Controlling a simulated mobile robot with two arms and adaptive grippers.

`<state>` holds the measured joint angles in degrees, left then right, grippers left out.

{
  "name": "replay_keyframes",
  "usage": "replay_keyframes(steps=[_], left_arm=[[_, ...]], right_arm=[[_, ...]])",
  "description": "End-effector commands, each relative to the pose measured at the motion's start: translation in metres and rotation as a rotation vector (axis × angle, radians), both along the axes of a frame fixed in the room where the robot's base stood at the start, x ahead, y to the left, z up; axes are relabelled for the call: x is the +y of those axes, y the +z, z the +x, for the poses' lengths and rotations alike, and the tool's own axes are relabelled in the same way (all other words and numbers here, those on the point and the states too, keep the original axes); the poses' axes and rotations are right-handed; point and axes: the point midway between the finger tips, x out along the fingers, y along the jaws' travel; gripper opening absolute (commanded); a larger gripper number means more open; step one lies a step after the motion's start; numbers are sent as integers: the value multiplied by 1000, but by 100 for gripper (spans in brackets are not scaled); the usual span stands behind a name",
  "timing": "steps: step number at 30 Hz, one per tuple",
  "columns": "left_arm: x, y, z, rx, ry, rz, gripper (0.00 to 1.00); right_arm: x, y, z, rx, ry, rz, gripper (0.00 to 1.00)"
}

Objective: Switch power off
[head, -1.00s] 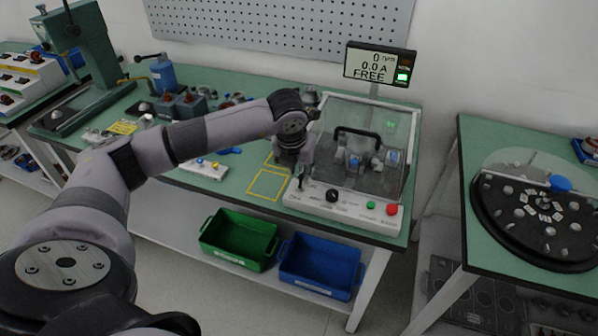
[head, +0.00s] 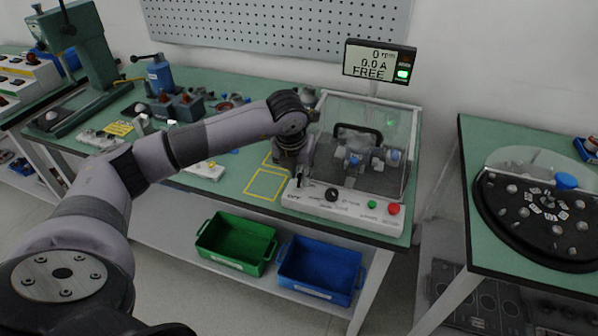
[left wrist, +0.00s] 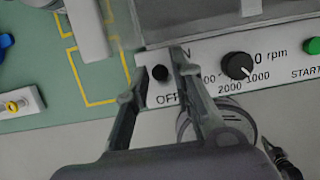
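The test stand (head: 345,208) has a white front panel with a black dial, a green START button and a red button. Its power switch (left wrist: 160,72) is a small black knob or lever seen nearly end-on, between a partly hidden ON label and an OFF label. My left gripper (left wrist: 158,75) is open, its two fingers on either side of the switch with gaps visible. In the head view the left gripper (head: 300,178) is at the panel's left end and hides the switch. The display (head: 378,62) reads 0 rpm, 0.0 A, FREE, with a green light. My right gripper is not in view.
A clear cover (head: 393,125) with a black handle encloses the stand's fixture. A green bin (head: 235,242) and a blue bin (head: 320,268) sit on the shelf below. A round black tray (head: 535,220) of parts is on the right table. A yellow-marked square (head: 266,184) lies empty.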

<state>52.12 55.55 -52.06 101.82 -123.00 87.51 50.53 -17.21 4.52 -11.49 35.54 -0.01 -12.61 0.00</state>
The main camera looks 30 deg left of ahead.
Motion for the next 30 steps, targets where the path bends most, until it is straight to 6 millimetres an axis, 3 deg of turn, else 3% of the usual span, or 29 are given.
replay_keyframes(steps=[6, 17, 30], left_arm=[[0, 0, 0, 0, 0, 0, 5], [0, 0, -1, 0, -1, 0, 5], [-5, -2, -23, 5, -2, -1, 6]], right_arm=[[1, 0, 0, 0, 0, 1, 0], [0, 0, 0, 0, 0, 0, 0], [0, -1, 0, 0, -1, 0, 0]])
